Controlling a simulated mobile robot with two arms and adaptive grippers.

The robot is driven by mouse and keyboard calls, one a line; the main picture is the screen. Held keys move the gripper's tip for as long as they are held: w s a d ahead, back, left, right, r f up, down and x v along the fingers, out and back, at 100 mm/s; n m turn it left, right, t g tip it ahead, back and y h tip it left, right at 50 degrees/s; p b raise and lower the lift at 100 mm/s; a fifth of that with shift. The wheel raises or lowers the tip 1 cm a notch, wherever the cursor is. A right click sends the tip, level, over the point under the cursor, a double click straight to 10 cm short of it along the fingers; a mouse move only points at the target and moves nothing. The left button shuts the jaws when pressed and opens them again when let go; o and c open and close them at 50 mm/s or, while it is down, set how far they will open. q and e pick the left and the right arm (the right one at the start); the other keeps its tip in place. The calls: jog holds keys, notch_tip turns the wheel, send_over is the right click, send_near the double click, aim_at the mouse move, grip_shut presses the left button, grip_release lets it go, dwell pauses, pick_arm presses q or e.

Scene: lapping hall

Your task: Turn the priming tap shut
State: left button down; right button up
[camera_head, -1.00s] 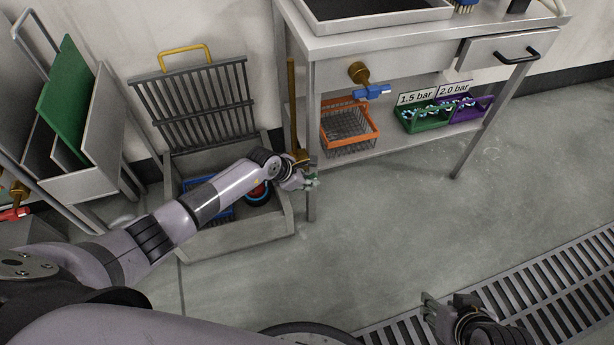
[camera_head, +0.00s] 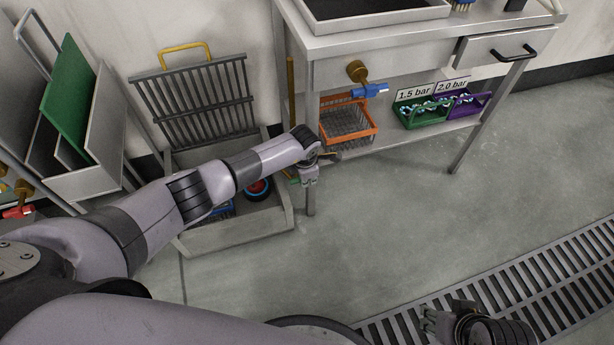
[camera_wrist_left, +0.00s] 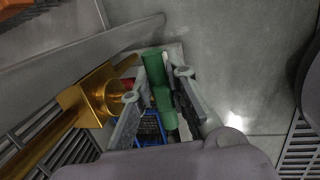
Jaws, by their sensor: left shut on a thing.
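A green tap handle (camera_wrist_left: 158,88) lies between the fingers of my left gripper (camera_wrist_left: 160,100) in the left wrist view. The gripper is shut on it. The brass tap body (camera_wrist_left: 98,95) is just left of the fingers, on a brass pipe. In the head view my left gripper (camera_head: 308,174) is low by the bench's left front leg and hides most of this tap. A blue-handled tap (camera_head: 369,90) hangs under the bench top, and a red-handled tap (camera_head: 18,211) is at the far left. My right gripper (camera_head: 440,320) is low at the right, its jaw state unclear.
The bench (camera_head: 345,43) has a lower shelf with an orange basket (camera_head: 347,136), a green crate (camera_head: 421,122) and a purple crate (camera_head: 484,108). A grey bin (camera_head: 240,236) is below my left arm. The floor right of the leg is clear, up to a grating (camera_head: 560,270).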

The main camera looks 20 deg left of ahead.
pick_arm(q)
jog(key=shift+w+y, duration=0.1)
jog(key=shift+y, duration=0.2)
dwell(0.4)
jog(key=c, duration=1.6)
grip_release()
jog(key=shift+o, duration=0.2)
jog(key=v, duration=1.2)
jog(key=shift+w, duration=0.15)
